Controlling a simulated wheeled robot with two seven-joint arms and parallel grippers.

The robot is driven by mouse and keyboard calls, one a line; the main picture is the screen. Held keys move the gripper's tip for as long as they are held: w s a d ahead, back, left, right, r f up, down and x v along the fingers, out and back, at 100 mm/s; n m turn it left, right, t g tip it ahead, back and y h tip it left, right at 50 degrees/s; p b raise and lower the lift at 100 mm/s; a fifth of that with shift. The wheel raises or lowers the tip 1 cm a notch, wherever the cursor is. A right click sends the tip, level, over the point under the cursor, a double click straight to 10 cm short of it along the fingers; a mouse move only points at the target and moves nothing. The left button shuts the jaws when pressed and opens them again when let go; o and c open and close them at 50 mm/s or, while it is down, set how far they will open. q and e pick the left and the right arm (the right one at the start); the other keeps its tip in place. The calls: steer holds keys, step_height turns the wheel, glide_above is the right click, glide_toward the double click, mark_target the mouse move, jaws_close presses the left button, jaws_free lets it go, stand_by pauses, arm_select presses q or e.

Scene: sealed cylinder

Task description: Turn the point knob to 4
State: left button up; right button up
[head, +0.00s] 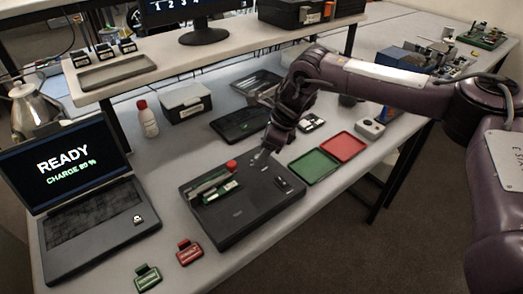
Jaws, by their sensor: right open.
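My right gripper (258,157) reaches down over the upper middle of a dark flat case (238,222) on the bench. Its fingers are open, and I cannot tell whether they touch anything. No knob can be made out clearly, and no scale around one is readable; the gripper hides part of the case. A small red round part (232,165) sits on the case, left of the gripper. A small grey box (370,128) with a round part on top stands to the right. The monitor (185,8) on the shelf shows numbers including 1, 2 and 3. My left gripper is not in view.
A green tray (314,166) and a red tray (343,146) lie right of the case. The laptop (70,190) reads READY. A white bottle (148,118) stands behind. A green piece (147,277) and a red piece (189,251) lie near the front edge.

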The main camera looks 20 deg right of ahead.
steer(key=shift+w+a+f, duration=0.2)
steer(key=shift+w+f, duration=0.05)
steer(key=shift+f, duration=0.3)
steer(key=shift+w+a+f, duration=0.1)
steer(key=shift+f, duration=0.3)
steer(key=c, duration=1)
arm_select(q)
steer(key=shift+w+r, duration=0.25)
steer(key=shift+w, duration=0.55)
